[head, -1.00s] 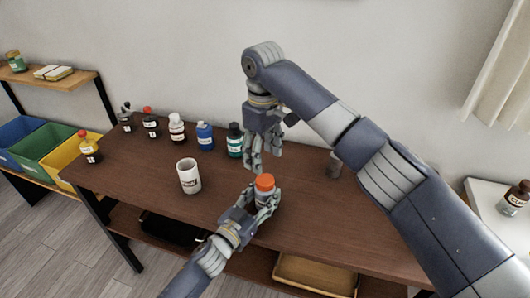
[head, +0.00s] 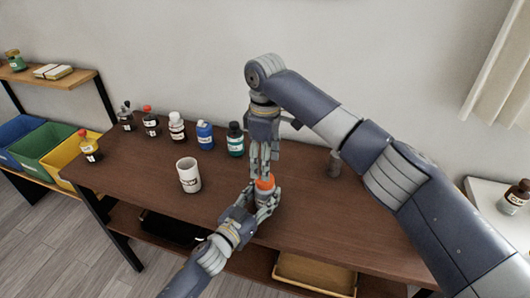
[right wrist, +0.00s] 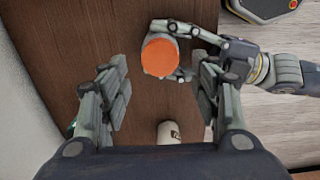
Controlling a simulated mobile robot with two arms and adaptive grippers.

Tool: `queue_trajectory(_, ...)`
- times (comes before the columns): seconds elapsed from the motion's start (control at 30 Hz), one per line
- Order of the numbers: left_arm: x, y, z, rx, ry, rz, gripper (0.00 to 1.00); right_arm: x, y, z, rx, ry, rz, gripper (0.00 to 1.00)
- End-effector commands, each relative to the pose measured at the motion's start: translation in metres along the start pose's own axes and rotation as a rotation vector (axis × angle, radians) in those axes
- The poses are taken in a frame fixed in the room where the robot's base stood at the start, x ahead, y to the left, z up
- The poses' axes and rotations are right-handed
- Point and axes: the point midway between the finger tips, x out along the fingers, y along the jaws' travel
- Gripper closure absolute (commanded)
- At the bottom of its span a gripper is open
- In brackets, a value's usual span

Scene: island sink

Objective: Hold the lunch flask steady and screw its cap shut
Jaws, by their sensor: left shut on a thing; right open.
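The lunch flask (head: 265,201) is a grey cylinder standing upright near the table's front edge. Its orange cap (head: 265,184) sits on top; it also shows from above in the right wrist view (right wrist: 160,56). I cannot tell how tightly the cap sits. My left gripper (head: 266,205) is shut around the flask's body below the cap.
A white mug (head: 188,175) stands left of the flask. Several bottles, including a blue one (head: 204,136) and a green one (head: 235,140), line the table's back edge. A grey cylinder (head: 335,164) stands to the right. Bare tabletop (head: 330,220) lies right of the flask.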

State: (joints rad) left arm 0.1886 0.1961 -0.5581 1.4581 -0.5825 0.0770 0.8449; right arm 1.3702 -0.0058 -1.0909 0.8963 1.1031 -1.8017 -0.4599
Motion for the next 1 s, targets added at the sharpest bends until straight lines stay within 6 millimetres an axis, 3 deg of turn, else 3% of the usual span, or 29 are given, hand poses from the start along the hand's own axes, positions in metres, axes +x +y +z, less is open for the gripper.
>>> queue_trajectory(0.1,0.0,0.0,0.0,0.0,0.0,0.0,1.0,0.021,0.0,0.001,0.001,-0.002,-0.002,0.43)
queue_trajectory(0.3,0.0,0.0,0.0,0.0,0.0,0.0,1.0,0.044,0.0,0.0,0.001,-0.001,-0.001,0.43)
queue_trajectory(0.7,0.0,0.0,0.0,0.0,0.0,0.0,1.0,0.052,0.0,0.0,0.001,0.0,-0.001,0.43)
queue_trajectory(0.73,0.0,0.0,0.0,0.0,0.0,0.0,1.0,0.052,0.0,0.0,0.001,0.0,-0.001,0.45)
queue_trajectory(0.93,0.0,0.0,0.0,0.0,0.0,0.0,1.0,0.052,0.0,0.0,0.001,0.0,-0.001,0.89)
queue_trajectory(1.0,0.0,0.0,0.0,0.0,0.0,0.0,1.0,0.052,0.0,0.0,0.001,0.0,-0.001,0.89)
